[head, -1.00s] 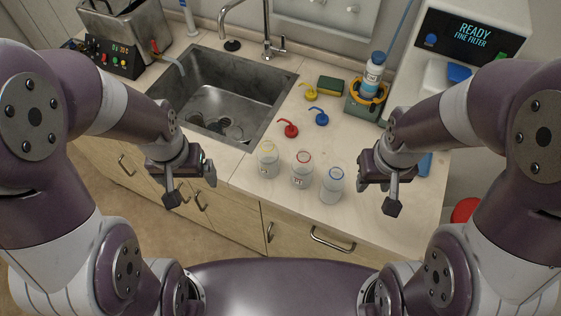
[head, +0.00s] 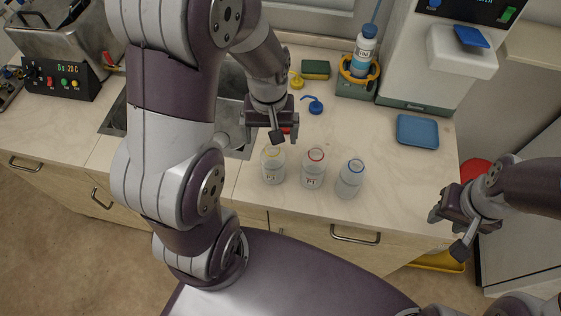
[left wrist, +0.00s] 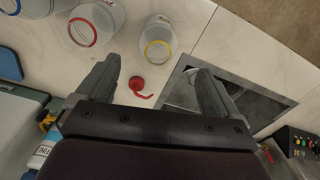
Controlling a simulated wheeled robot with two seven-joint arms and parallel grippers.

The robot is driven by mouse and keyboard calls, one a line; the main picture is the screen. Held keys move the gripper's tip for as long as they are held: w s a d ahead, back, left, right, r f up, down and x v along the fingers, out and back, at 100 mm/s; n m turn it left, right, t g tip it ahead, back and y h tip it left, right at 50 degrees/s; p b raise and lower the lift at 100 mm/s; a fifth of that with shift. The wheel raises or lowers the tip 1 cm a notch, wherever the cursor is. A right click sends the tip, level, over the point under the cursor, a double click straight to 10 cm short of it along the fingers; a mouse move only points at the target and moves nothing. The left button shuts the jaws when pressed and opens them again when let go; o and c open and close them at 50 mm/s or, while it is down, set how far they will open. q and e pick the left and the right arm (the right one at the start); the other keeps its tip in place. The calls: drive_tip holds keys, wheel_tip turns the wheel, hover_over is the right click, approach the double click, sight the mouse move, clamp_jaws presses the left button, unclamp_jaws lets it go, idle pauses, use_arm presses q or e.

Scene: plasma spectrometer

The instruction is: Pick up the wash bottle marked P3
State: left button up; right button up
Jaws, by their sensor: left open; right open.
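Three clear open bottles stand upright in a row on the counter: a yellow-rimmed one (head: 272,170), a red-rimmed one (head: 313,172) and a blue-rimmed one (head: 349,182). Their marks are too small to read surely, so I cannot tell which is P3. The yellow-rimmed (left wrist: 160,32) and red-rimmed (left wrist: 105,20) bottles also show in the left wrist view. My left gripper (head: 268,128) is open and empty, just behind the yellow-rimmed bottle; in its wrist view a red spout cap (left wrist: 136,84) lies between the fingers (left wrist: 155,78). My right gripper (head: 453,226) is open and empty, right of the counter.
Blue (head: 315,106) and yellow (head: 296,82) spout caps lie behind the bottles, near a sponge (head: 316,69). A labelled bottle (head: 363,47) stands in a yellow-ringed holder (head: 357,86). A blue tray (head: 417,132) lies right. The sink (head: 232,80) is partly hidden by my left arm.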

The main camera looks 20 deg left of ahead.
sight(273, 156)
use_arm(q)
wheel_tip(273, 156, down, 10)
drive_tip(key=shift+d+r+p, duration=0.1)
drive_tip(key=shift+d+p, duration=0.05)
drive_tip(key=shift+p, duration=0.4)
drive_tip(key=shift+w+f, duration=0.15)
drive_tip(key=shift+f, duration=0.05)
drive_tip(key=c, duration=1.2)
drive_tip(key=shift+r, duration=0.1)
